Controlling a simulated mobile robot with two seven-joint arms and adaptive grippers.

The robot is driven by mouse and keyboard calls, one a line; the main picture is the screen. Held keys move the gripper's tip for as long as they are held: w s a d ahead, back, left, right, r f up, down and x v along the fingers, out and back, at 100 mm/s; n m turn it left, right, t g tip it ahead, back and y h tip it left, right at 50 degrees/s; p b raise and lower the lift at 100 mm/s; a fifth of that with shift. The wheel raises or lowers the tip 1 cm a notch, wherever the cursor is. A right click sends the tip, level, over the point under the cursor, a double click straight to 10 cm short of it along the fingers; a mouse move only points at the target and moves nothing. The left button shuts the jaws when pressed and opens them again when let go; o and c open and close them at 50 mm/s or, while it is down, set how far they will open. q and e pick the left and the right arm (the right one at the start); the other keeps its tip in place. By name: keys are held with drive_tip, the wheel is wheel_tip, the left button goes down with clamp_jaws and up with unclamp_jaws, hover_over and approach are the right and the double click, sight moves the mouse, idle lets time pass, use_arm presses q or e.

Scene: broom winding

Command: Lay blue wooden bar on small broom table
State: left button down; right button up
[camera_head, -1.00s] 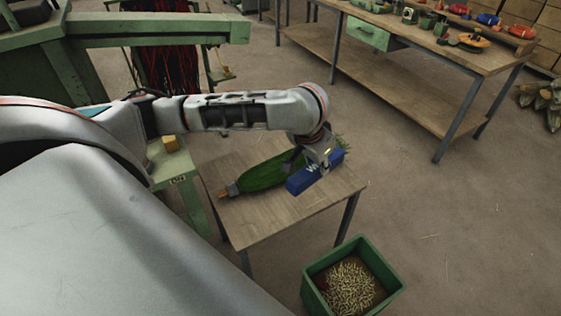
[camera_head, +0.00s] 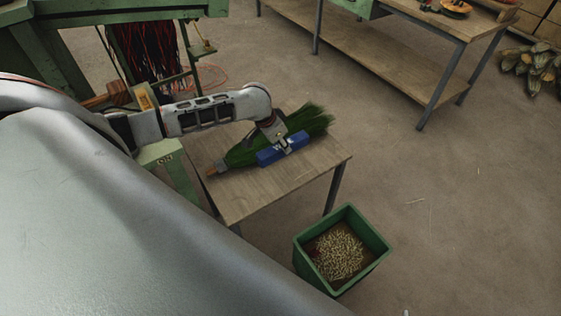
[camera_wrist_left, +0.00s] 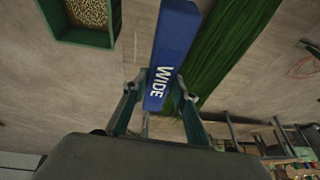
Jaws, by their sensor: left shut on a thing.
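The blue wooden bar (camera_head: 269,156), lettered "WIDE", is in my left gripper (camera_head: 285,145). The wrist view shows the bar (camera_wrist_left: 174,45) between the two fingers of the left gripper (camera_wrist_left: 160,85), which are shut on it. The small broom table (camera_head: 240,202) has a light wooden top and dark legs. A green broom (camera_head: 310,119) lies across the table, directly beside the bar; it also shows in the wrist view (camera_wrist_left: 225,40). The bar is over the tabletop; I cannot tell whether it touches it. My right gripper is not in view.
A green bin of small pale pieces (camera_head: 345,217) stands on the floor in front of the table. Green machinery (camera_head: 130,22) is at the back left. A long workbench (camera_head: 380,62) stands at the back right.

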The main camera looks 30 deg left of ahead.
sight(282, 155)
use_arm(q)
wheel_tip(282, 155, down, 5)
drive_tip(key=shift+f+b, duration=0.2)
drive_tip(key=shift+b, duration=0.15)
drive_tip(key=shift+f, duration=0.5)
wheel_tip(282, 155, down, 4)
drive_tip(key=shift+f+b, duration=0.15)
drive_tip(key=shift+b, duration=0.35)
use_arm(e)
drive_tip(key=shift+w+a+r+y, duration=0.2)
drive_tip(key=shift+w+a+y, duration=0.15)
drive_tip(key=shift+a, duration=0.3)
use_arm(q)
drive_tip(key=c, duration=1.6)
unclamp_jaws()
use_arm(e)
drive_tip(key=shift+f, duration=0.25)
